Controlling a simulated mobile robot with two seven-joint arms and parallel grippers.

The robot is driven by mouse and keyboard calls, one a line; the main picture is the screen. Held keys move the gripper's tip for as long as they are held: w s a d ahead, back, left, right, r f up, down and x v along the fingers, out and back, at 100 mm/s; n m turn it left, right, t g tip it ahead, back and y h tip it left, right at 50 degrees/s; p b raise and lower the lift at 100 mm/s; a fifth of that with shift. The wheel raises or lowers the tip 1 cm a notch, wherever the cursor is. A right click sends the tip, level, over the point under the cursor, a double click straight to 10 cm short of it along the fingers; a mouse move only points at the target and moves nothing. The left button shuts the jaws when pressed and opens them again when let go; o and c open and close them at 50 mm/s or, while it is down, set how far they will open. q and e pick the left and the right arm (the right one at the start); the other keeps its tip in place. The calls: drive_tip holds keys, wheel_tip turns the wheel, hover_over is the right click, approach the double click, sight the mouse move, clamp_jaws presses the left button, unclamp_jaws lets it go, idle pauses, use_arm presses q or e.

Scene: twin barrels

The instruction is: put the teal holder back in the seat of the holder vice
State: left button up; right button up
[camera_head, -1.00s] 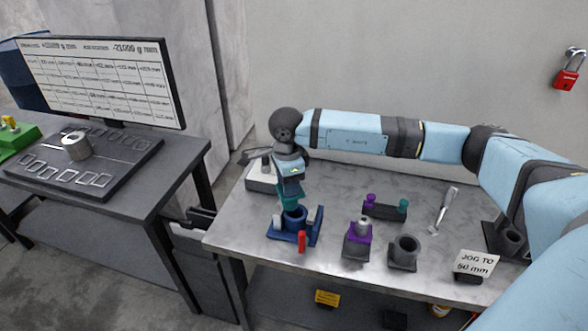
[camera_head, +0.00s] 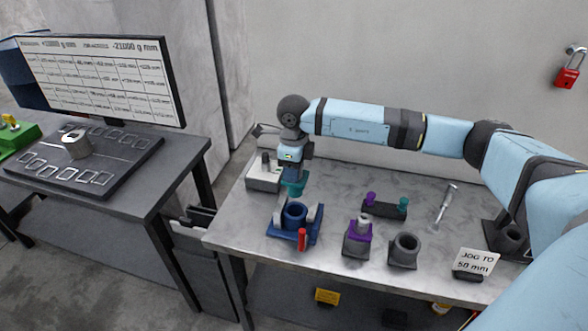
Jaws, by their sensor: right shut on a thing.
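The teal holder (camera_head: 294,186) is in my right gripper (camera_head: 294,170), which points down and is shut on it. The holder's lower part shows below the gripper; its upper part is hidden. The blue holder vice (camera_head: 284,237) stands on the steel table, with a round, open seat (camera_head: 295,214), grey jaws and a red handle (camera_head: 302,239). In the picture the holder is just above and behind the seat, apart from it. I cannot tell its exact height over the table. My left gripper is not in view.
A grey-white device (camera_head: 262,177) stands close behind left of the gripper. Right of the vice are a purple-collared holder in a block (camera_head: 358,240), a grey cup (camera_head: 403,250) and a rack with purple and teal knobs (camera_head: 384,209). A sign (camera_head: 474,262) stands at the right front.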

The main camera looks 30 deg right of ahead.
sight(294, 184)
drive_tip(key=shift+f+b, duration=1.85)
drive_tip(key=shift+f, duration=0.95)
drive_tip(key=shift+b, duration=0.4)
drive_tip(key=shift+f+b, duration=2.15)
drive_tip(key=shift+f, duration=0.9)
drive_tip(key=o, duration=1.2)
drive_tip(key=shift+c, duration=0.2)
